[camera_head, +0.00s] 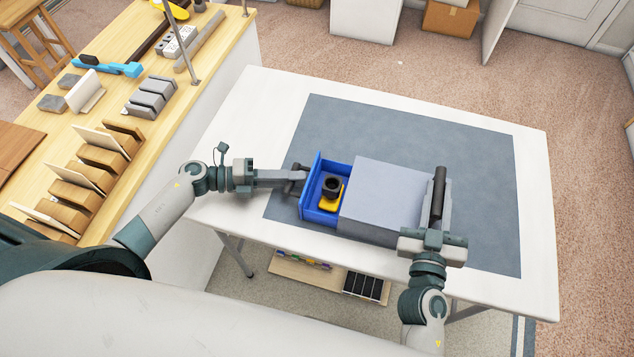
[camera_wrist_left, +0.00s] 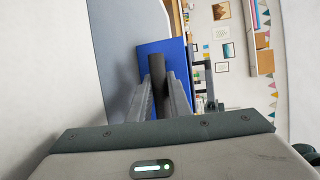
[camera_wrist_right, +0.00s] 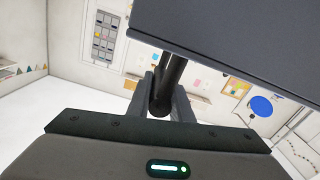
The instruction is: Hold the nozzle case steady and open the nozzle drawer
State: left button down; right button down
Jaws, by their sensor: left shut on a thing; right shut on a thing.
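The nozzle case (camera_head: 385,195) is a grey box on the dark mat of the white table. Its blue nozzle drawer (camera_head: 323,218) stands pulled out on the left side, with a yellow and black item (camera_head: 330,193) inside. My left gripper (camera_head: 300,177) is shut on the dark drawer handle at the blue front; the handle (camera_wrist_left: 157,75) also shows between the fingers in the left wrist view. My right gripper (camera_head: 440,205) is shut on a dark bar (camera_head: 439,185) at the right side of the case; the bar (camera_wrist_right: 170,80) also shows in the right wrist view.
A wooden bench (camera_head: 215,75) on the left holds several blocks, panels and tools. The dark mat (camera_head: 420,125) is clear behind the case and to its right. A low shelf (camera_head: 300,272) with small items is under the table.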

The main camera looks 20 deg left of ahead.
pick_arm(q)
jog(key=a, duration=0.5)
jog(key=shift+a, duration=0.4)
pick_arm(e)
jog(key=shift+f, duration=0.35)
pick_arm(q)
jog(key=c, duration=1.6)
grip_release()
jog(key=shift+c, duration=0.2)
pick_arm(e)
jog(key=shift+s, duration=0.1)
pick_arm(q)
jog(key=shift+a, duration=0.1)
jog(key=v, duration=1.2)
jog(key=shift+r, duration=0.15)
pick_arm(e)
jog(key=c, duration=1.5)
grip_release()
jog(key=shift+r, duration=0.1)
